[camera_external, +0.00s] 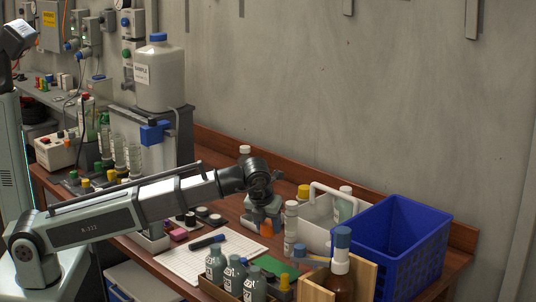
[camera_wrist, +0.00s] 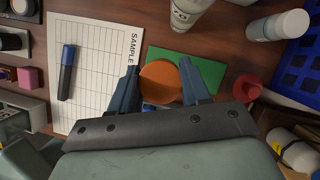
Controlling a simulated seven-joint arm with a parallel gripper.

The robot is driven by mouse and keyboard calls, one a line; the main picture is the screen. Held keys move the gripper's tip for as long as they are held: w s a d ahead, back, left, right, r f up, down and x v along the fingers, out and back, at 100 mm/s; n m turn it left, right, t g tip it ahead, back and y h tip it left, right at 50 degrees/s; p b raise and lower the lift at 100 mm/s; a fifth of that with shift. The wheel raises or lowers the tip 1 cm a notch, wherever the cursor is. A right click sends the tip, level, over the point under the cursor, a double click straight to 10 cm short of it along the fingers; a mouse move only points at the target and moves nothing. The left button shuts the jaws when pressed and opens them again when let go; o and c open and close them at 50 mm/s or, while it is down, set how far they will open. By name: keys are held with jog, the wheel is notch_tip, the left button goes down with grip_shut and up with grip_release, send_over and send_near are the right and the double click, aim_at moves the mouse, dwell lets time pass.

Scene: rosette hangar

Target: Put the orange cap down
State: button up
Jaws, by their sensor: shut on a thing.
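My gripper (camera_wrist: 160,78) is shut on the orange cap (camera_wrist: 160,82), a round disc held between the two dark fingers in the wrist view. The cap overlaps the edge of a flat green card (camera_wrist: 208,69) there. In the external view my gripper (camera_external: 265,226) points down at the middle of the wooden table, and only a bit of the orange cap (camera_external: 267,230) shows at its fingertips. I cannot tell exactly how far the cap's underside is from the table.
A lined sample sheet (camera_wrist: 98,50) with a dark marker (camera_wrist: 67,72) lies left of the cap. White bottles (camera_wrist: 278,25) and a red cap (camera_wrist: 246,87) are to the right. A blue basket (camera_external: 405,245) stands at the right. Bare table shows beyond the green card.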

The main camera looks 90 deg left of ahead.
aim_at(269, 259)
jog(key=shift+s+a+f, duration=0.1)
jog(key=shift+f, duration=4.75)
jog(key=shift+f, duration=0.15)
jog(key=o, duration=1)
jog(key=v, duration=1.2)
